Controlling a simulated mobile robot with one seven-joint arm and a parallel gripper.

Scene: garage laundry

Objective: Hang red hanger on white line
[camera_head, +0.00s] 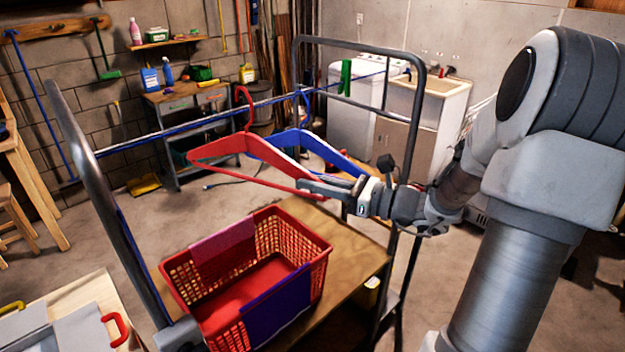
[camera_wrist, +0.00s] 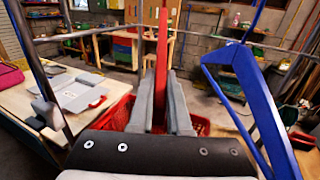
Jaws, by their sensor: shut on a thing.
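My gripper (camera_head: 322,188) is shut on the red hanger (camera_head: 222,149) at its right-hand end. The hanger is upright, its bar roughly level above the basket, and its hook (camera_head: 248,108) rises to the height of the white line (camera_head: 140,142). I cannot tell whether the hook is over the line or only in front of it. In the wrist view the red hanger (camera_wrist: 162,45) stands edge-on between the two fingers (camera_wrist: 162,100). A blue hanger (camera_head: 318,146) hangs just behind and right of it; it also shows in the wrist view (camera_wrist: 262,105).
A blue line runs close beside the white one, between the grey rack posts (camera_head: 414,130). A green clothespin (camera_head: 345,77) sits on a line at the right. A red basket (camera_head: 320,262) stands on the wooden shelf (camera_head: 350,252) below. The space left of the red hanger is free.

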